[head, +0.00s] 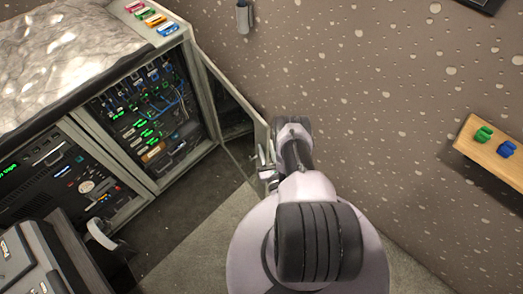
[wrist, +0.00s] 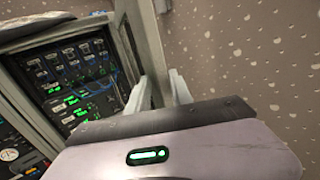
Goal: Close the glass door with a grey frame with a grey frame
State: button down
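The glass door with a grey frame (head: 228,86) stands swung open from the right side of the rack cabinet. Its free edge is beside my gripper (head: 265,167) in the head view. In the wrist view, the door's grey frame (wrist: 150,45) runs down between the two pale fingers of my gripper (wrist: 160,92). One finger is on each side of the frame. The fingers are apart, but I cannot tell whether they press on the frame. My arm hides part of the door's edge in the head view.
The open bay (head: 150,110) holds equipment with green lights and blue cables. Colored blocks (head: 150,17) lie on the cabinet top. A wooden shelf (head: 490,150) with green and blue pieces is at the right wall. A console (head: 30,262) stands at lower left. The floor before the bay is clear.

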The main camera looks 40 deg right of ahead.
jog(key=w+a+m+h, duration=0.1)
jog(key=a, duration=0.5)
jog(key=shift+a+g+h, duration=0.25)
jog(key=shift+g+h, duration=0.05)
jog(key=shift+g, duration=0.1)
jog(key=c, duration=1.3)
grip_release()
jog(key=shift+d+p, duration=0.1)
jog(key=shift+p, duration=0.2)
